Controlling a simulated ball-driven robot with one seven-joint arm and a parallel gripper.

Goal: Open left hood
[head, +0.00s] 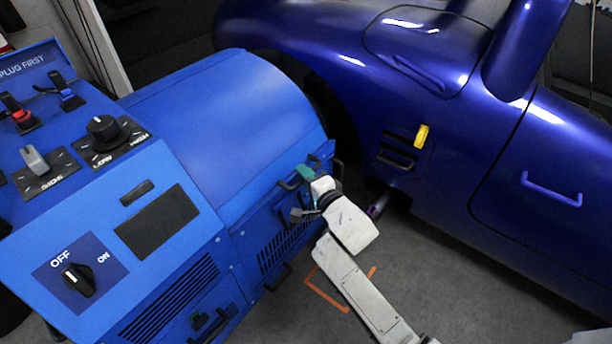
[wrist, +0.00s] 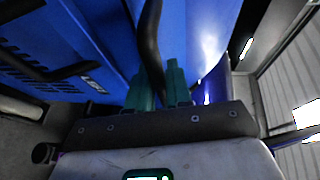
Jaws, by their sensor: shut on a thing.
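The blue rounded hood (head: 215,105) of the dynamometer cabinet lies down over its body beside the car and looks closed. A black handle (head: 288,183) is on its lower side edge. My gripper (head: 304,173) has green fingers and is at this handle. In the wrist view the dark handle bar (wrist: 151,45) runs between the two green fingers of my gripper (wrist: 159,88), which are shut on it. A small white label (wrist: 92,84) shows on the blue panel, its text hard to read. My wrist partly hides the handle in the head view.
The blue control console (head: 130,220) with switches and knobs stands at left. A dark blue car (head: 440,100) stands close at right, with a yellow piece (head: 421,136) on its side.

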